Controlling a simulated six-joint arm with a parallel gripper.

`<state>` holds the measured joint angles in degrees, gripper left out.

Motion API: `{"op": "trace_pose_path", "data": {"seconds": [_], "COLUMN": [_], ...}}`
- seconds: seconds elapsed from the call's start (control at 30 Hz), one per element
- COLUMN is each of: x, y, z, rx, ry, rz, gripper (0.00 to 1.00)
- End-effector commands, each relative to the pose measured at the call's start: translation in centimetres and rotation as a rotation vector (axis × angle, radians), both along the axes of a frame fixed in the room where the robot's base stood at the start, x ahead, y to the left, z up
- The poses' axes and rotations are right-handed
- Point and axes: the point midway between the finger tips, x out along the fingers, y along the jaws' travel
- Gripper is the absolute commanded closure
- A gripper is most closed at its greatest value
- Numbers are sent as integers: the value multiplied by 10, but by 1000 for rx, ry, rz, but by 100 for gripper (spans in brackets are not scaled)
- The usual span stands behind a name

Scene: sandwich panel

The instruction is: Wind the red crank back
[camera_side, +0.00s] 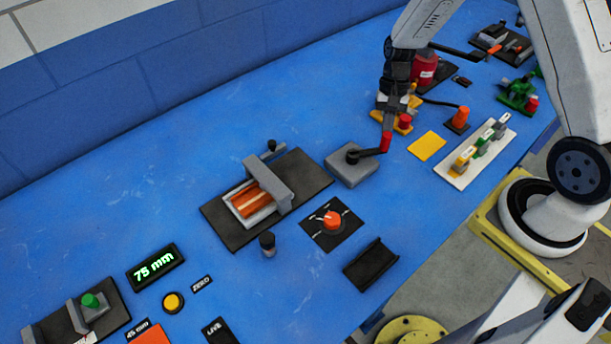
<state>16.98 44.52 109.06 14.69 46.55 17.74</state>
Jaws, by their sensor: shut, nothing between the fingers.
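The crank stands on a grey box (351,165) near the middle of the bench. Its black arm (368,152) points right from a black hub and carries an upright red handle (386,142). My gripper (388,122) points down from above, right over the red handle. Its fingers are shut with nothing between them. The fingertips are at or just above the handle's top; I cannot tell whether they touch it.
Left of the crank box is a black plate (222,228) with a grey clamp over orange-brown layers. An orange dial (332,220) sits in front. A yellow square (426,146) and a white switch strip (452,176) lie right. Bare blue bench spreads at the far left.

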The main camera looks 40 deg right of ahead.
Motion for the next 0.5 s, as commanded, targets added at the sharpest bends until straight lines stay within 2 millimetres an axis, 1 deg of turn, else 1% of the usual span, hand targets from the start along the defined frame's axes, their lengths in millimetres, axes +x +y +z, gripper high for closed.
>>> {"op": "trace_pose_path", "data": {"seconds": [0.13,0.5], "x": [-14,-42], "y": [3,19], "z": [0,0], "rx": [1,-1], "ry": [2,2], "rz": [-143,-494], "gripper": [100,100]}}
